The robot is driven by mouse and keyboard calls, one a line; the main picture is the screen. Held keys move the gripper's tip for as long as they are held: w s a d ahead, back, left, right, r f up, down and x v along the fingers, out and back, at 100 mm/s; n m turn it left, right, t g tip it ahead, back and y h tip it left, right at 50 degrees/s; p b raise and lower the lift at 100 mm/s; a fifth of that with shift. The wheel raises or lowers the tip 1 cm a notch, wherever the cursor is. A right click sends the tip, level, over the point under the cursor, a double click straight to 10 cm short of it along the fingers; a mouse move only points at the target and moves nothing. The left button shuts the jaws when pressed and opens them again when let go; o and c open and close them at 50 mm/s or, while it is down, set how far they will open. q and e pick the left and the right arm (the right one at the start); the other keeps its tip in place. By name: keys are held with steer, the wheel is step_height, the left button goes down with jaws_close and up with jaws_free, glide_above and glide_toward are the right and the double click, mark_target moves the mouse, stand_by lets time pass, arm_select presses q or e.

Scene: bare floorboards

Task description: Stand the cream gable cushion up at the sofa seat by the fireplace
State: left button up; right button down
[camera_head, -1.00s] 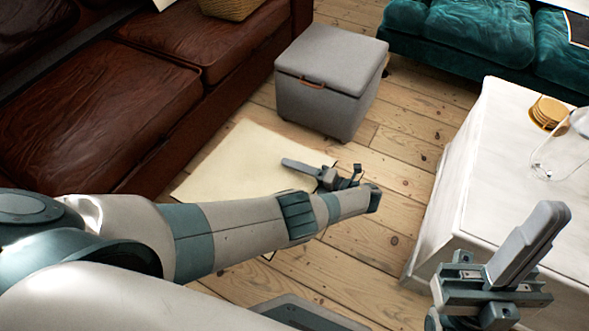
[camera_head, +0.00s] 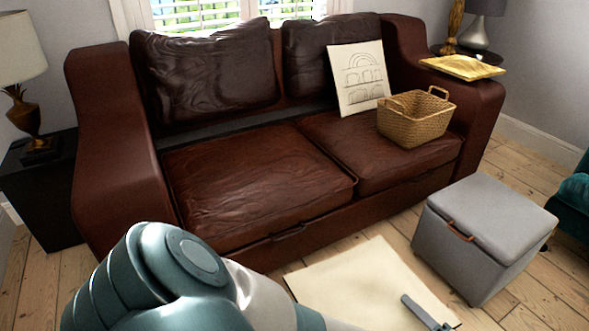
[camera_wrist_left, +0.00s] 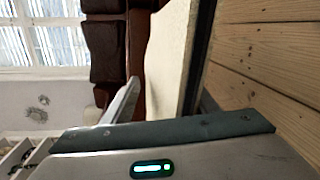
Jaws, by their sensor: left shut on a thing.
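A flat cream cushion (camera_head: 365,285), plain on the side I see, is held low over the floorboards in front of the sofa. My left gripper (camera_head: 428,313) is shut on its near right edge, with one finger lying over the face. In the left wrist view the cream cushion (camera_wrist_left: 170,55) rises beside a pale finger (camera_wrist_left: 122,101). The brown leather sofa (camera_head: 255,185) stands behind it. On the sofa's right seat a second cream cushion (camera_head: 359,77), with line-drawn arches, leans upright against the dark back cushion. My right gripper is out of view.
A wicker basket (camera_head: 415,118) stands on the right seat, in front of the drawn cushion. The left seat (camera_head: 255,180) is clear. A grey storage ottoman (camera_head: 485,232) stands right of the held cushion. A black side table (camera_head: 40,190) with a lamp is at left. No fireplace shows.

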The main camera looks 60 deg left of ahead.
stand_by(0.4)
